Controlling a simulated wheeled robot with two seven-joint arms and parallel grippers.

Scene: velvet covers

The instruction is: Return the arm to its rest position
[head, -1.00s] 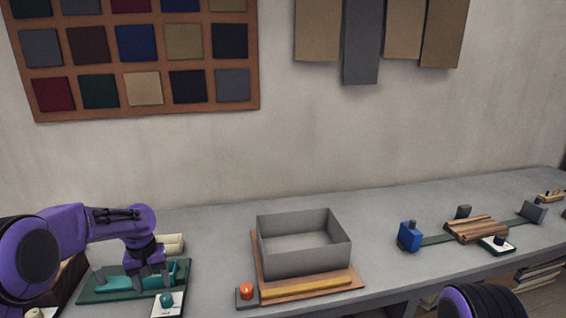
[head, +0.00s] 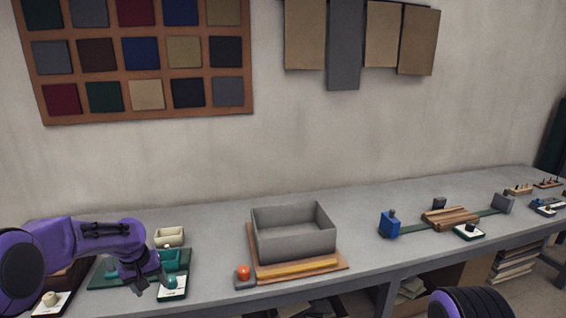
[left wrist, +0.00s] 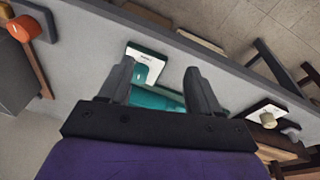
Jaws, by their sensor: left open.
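My left gripper (head: 150,285) is at the left end of the bench in the head view, above a dark green board (head: 98,282) with a teal piece (head: 172,262) on it. In the left wrist view, its two fingers (left wrist: 160,90) are spread apart with nothing between them. The teal piece (left wrist: 150,98) shows beyond the fingers. A white card with a teal knob (head: 172,284) lies beside the gripper; I cannot tell from the head view whether they touch. My right gripper is out of view.
A grey open box (head: 290,242) stands on a brown board mid-bench, with an orange button (head: 243,272) at its front left. A cream tray (head: 168,237) sits behind the green board. A blue block (head: 389,225) and a wooden grooved block (head: 450,217) are at right. Bench between is clear.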

